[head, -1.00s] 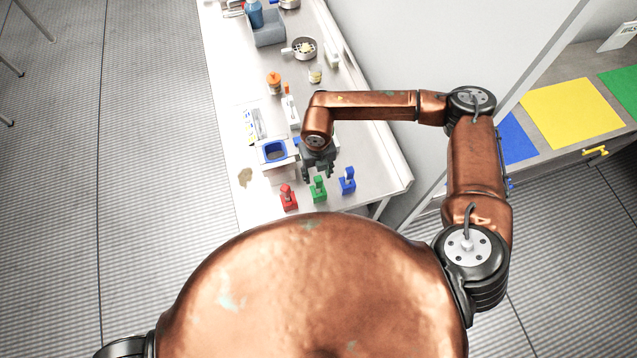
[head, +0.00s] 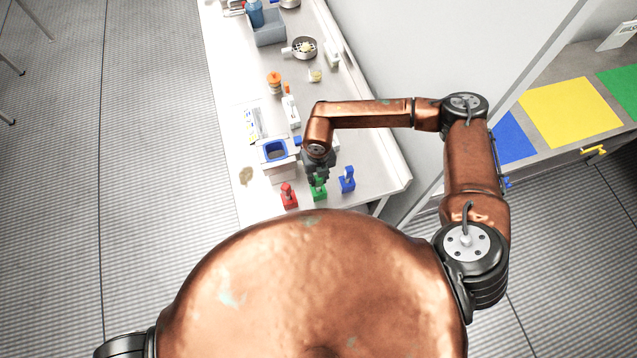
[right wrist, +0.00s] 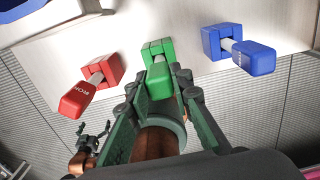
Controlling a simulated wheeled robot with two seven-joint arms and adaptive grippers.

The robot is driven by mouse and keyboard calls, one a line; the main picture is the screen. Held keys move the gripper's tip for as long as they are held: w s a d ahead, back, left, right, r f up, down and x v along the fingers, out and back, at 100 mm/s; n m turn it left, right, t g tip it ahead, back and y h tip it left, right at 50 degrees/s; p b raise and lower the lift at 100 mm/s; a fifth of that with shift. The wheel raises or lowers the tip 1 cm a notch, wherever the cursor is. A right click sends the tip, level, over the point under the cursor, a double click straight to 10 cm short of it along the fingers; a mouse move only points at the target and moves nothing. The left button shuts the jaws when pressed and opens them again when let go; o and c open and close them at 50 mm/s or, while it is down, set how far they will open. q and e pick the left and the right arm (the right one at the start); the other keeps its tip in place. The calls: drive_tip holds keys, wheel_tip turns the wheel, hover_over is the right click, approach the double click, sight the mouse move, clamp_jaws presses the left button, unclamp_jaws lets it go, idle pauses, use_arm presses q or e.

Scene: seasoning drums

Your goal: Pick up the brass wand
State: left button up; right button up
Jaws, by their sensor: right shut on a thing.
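Three wands stand in a row in coloured block holders near the table's front end: red (head: 289,196), green (head: 319,194) and blue (head: 347,180). My right gripper (head: 318,179) is over the green one. In the right wrist view its fingers (right wrist: 158,86) are shut on the green wand's handle (right wrist: 159,82), which is still at its green holder (right wrist: 157,48). No brass label is readable on the green handle. What seems to be my left gripper (right wrist: 92,138) shows small at lower left.
A white box with a blue-rimmed opening (head: 275,151) stands just behind the wands. An orange-capped bottle (head: 274,83), a strainer (head: 303,48) and a grey bin (head: 269,30) are farther back. A wall (head: 383,91) runs along the table's right side.

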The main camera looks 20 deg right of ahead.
clamp_jaws()
drive_tip(key=shift+r, duration=0.15)
